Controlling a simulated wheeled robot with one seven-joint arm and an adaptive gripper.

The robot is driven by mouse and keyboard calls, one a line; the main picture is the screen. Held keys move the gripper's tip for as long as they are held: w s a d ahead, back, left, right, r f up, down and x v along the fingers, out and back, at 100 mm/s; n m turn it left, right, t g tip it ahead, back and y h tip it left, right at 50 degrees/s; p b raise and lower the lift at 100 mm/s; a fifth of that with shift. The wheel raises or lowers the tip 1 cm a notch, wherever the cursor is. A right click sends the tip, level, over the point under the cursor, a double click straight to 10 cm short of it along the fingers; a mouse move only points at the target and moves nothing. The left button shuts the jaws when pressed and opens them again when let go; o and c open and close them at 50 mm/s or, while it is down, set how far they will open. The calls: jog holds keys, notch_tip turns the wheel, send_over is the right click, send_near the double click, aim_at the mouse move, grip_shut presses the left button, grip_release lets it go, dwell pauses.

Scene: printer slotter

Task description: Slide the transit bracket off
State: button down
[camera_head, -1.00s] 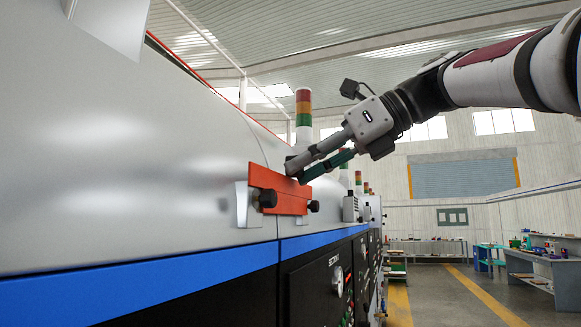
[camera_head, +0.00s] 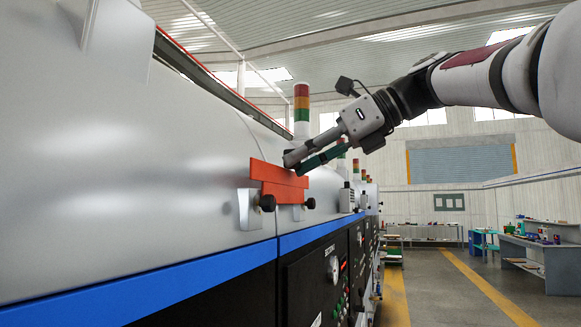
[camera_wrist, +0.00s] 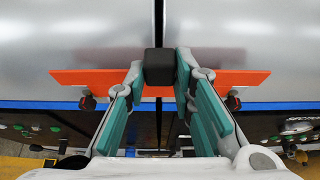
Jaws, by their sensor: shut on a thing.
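The orange transit bracket (camera_head: 270,172) stands against the curved silver machine housing, across a vertical seam. In the wrist view the bracket (camera_wrist: 90,78) spans both sides of the seam. My gripper (camera_head: 290,164) reaches it from the upper right and is shut on its black block-shaped grip (camera_wrist: 160,66), which sits between the fingertips. Pale metal holders (camera_head: 245,208) with black knobs (camera_head: 267,203) flank the bracket's lower part; a second knob (camera_head: 310,203) is on the right. The bracket's lower part overlaps the holders. Its back is hidden.
A blue stripe (camera_head: 180,272) runs below the bracket, above dark control panels (camera_head: 318,285). A signal tower (camera_head: 302,110) stands behind my gripper. Workbenches (camera_head: 545,260) are far right. The air above the bracket and the aisle floor are free.

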jog(key=shift+r+p, duration=1.15)
jog(key=shift+p, duration=0.2)
jog(key=shift+r, duration=0.95)
